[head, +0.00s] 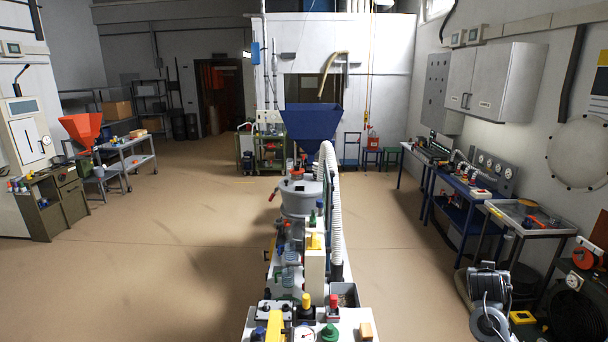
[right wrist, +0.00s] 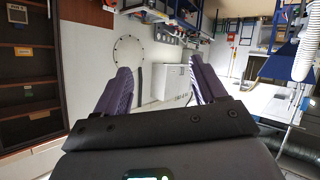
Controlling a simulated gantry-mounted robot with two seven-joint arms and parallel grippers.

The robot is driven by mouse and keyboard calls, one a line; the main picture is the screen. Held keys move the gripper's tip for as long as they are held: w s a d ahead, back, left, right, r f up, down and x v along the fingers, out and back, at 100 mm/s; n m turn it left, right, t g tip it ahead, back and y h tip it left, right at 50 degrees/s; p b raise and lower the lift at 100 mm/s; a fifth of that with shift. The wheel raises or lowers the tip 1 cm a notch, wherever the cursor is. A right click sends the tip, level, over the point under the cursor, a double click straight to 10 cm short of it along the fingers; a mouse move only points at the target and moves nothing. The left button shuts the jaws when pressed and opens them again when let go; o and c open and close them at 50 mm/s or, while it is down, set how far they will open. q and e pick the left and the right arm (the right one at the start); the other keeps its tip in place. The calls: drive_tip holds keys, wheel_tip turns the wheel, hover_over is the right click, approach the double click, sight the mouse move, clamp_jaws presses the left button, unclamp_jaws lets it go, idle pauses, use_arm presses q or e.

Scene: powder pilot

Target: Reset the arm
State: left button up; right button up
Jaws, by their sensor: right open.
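My right gripper (right wrist: 160,70) shows in the right wrist view, its two dark purple ribbed fingers spread wide apart. Nothing is between the fingers; behind the gap I see a white wall and a white cabinet (right wrist: 174,84), both well beyond the fingertips. The right gripper is not in the head view. My left gripper and left arm show in neither view.
In the head view a bench (head: 258,320) crowded with small parts stands close in front, with a grey vessel (head: 300,200), a white corrugated hose (head: 332,190) and a blue hopper (head: 313,121). Side tables (head: 465,185) line the right wall. Open floor (head: 160,255) lies left.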

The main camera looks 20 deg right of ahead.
drive_tip(key=s+a+f+n+g+y, duration=0.25)
drive_tip(key=s+a+f+n, duration=0.3)
drive_tip(key=a+f, duration=0.7)
drive_tip(key=s+a+f+n+g+y, duration=0.1)
drive_tip(key=s+a+f+n+y, duration=0.35)
drive_tip(key=s+a+f, duration=0.8)
drive_tip(key=s+a+r+y, duration=0.1)
drive_tip(key=s+a+y, duration=0.1)
drive_tip(key=s+a, duration=0.5)
drive_tip(key=s+a+r+y, duration=0.2)
drive_tip(key=s+a, duration=0.6)
drive_tip(key=a, duration=0.6)
drive_tip(key=shift+s+a+n, duration=0.2)
drive_tip(key=shift+n, duration=0.1)
drive_tip(key=shift+w+t, duration=0.1)
drive_tip(key=shift+t, duration=0.15)
